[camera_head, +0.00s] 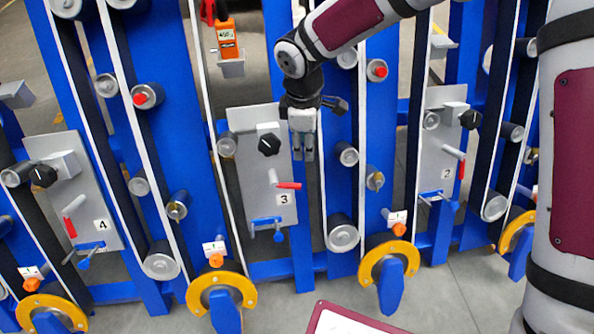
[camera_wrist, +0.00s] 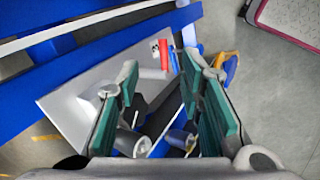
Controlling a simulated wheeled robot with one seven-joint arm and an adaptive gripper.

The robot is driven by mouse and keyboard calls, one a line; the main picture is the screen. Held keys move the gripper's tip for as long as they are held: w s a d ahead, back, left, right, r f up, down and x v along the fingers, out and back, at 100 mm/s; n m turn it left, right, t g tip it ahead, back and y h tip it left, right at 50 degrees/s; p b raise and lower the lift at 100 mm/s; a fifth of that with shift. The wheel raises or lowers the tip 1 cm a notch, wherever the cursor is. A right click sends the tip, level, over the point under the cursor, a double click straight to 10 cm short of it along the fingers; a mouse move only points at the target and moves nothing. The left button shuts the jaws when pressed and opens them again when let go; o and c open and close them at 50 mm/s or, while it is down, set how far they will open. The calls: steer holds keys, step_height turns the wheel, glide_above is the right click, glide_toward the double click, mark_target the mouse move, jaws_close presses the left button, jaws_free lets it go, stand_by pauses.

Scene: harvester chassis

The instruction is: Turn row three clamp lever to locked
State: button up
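The row three panel (camera_head: 250,195) is a grey plate marked 3 in the middle of the head view. Its clamp lever has a pale grey hub and a red handle (camera_head: 289,185), which points right and slightly down. Red parts near the number label, likely this handle (camera_wrist: 164,56), show in the wrist view beyond the fingers. My gripper (camera_head: 303,158) hangs fingers down at the panel's right edge, above the handle in the picture and apart from it. In the wrist view my gripper (camera_wrist: 165,90) has its green-padded fingers spread with nothing held between them.
A black knob (camera_head: 268,144) on a grey block sits left of my gripper. Panels marked 4 (camera_head: 97,200) and 2 (camera_head: 433,150) stand at either side, their red handles pointing down. Blue posts, belts and rollers (camera_head: 347,153) surround the panel. Open floor lies in front.

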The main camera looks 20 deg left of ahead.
steer(key=n, duration=0.1)
glide_above(291, 185)
step_height(291, 185, down, 4)
step_height(291, 185, down, 14)
steer(key=shift+r+b, duration=0.1)
steer(key=shift+b, duration=1.1)
jaws_close()
